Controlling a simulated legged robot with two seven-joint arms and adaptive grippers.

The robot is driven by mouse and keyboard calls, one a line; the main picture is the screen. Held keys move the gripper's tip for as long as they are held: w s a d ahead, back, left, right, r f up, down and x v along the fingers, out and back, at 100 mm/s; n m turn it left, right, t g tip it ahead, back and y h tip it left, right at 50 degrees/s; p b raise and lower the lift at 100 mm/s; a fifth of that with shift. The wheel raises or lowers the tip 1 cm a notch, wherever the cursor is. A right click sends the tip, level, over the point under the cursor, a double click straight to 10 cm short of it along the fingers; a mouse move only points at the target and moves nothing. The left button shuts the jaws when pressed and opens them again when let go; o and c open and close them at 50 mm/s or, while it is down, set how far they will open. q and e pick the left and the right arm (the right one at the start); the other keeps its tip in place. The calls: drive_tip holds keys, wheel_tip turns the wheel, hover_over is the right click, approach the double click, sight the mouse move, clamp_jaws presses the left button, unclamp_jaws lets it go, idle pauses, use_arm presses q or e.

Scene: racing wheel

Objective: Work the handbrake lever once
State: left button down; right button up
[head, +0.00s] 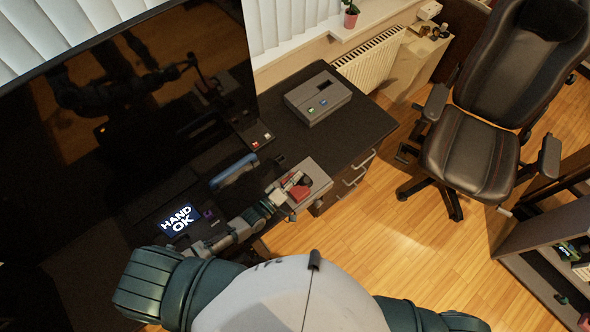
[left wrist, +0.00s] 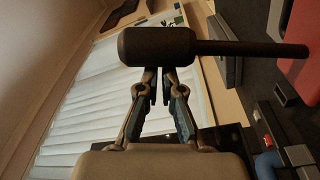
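The handbrake unit is a grey box (head: 318,172) with a red part (head: 300,193), at the desk's right front edge. My left gripper (head: 288,186) is at this unit in the head view and hides part of the lever there. In the left wrist view, the handbrake lever (left wrist: 158,46) has a thick black grip and a thin black shaft running right. The left gripper (left wrist: 160,84) has a narrow gap between its fingers, and its tips meet the underside of the grip in the picture. The grip lies across the tips; contact cannot be told. My right gripper is out of view.
A large dark monitor (head: 130,100) stands at the left. A lit display (head: 180,219) reads "HAND OK". A grey box with buttons (head: 318,97) and a blue bar (head: 234,171) are on the desk (head: 345,130). A black chair (head: 475,150) stands at the right.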

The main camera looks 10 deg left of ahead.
use_arm(q)
drive_tip(key=v, duration=1.2)
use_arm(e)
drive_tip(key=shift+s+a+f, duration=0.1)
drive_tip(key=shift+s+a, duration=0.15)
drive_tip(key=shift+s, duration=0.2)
use_arm(q)
drive_tip(key=shift+d, duration=0.2)
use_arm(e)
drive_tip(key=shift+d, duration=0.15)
use_arm(q)
drive_tip(key=shift+a, duration=0.1)
